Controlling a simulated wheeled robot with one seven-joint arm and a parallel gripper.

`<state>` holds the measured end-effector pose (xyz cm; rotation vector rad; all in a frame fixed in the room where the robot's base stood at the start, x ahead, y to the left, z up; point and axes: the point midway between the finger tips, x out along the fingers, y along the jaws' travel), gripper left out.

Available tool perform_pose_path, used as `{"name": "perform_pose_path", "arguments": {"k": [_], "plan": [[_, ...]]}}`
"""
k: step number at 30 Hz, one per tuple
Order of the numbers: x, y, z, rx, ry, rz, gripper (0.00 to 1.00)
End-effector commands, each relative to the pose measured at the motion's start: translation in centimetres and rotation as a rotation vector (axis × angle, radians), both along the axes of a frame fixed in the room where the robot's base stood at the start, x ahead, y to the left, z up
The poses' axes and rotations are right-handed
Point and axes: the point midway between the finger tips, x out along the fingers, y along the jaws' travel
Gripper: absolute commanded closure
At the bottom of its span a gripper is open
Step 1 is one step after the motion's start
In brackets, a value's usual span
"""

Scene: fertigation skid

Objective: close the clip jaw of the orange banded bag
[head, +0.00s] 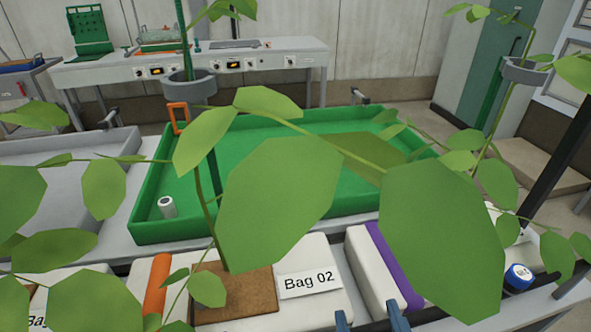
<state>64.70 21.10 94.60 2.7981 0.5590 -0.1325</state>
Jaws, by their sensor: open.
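The orange banded bag is a white slab bag (318,252) at the bottom, with an orange band (158,284) and a label reading "Bag 02" (310,281). Large leaves cover parts of it, and a brown square block (238,292) sits at its top. I cannot make out its clip jaw or whether that is open. My gripper (370,319) shows only as two blue-grey fingertips at the bottom edge, apart and open. They appear in front of the bags, between the label and the purple-banded bag; their distance from either is unclear.
Broad leaves (280,195) hang across the middle view. Behind lies a green tray (185,232) with a small white cylinder (167,207). A purple-banded bag (370,270) is at right, with a blue-and-white round part (518,277) beyond it. An orange loop (178,117) stands near a grey ring (189,88).

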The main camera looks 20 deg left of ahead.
Motion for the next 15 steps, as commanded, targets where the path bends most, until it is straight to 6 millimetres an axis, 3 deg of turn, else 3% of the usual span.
{"name": "perform_pose_path", "arguments": {"k": [1, 7, 15], "plan": [[0.6, 2.3, 1.7, 0.012, -0.024, 0.013, 0.50], [1.2, 9.2, 8.2, 0.066, -0.069, 0.009, 0.50], [-1.4, 16.1, 17.4, 0.203, -0.075, -0.023, 0.50]]}}
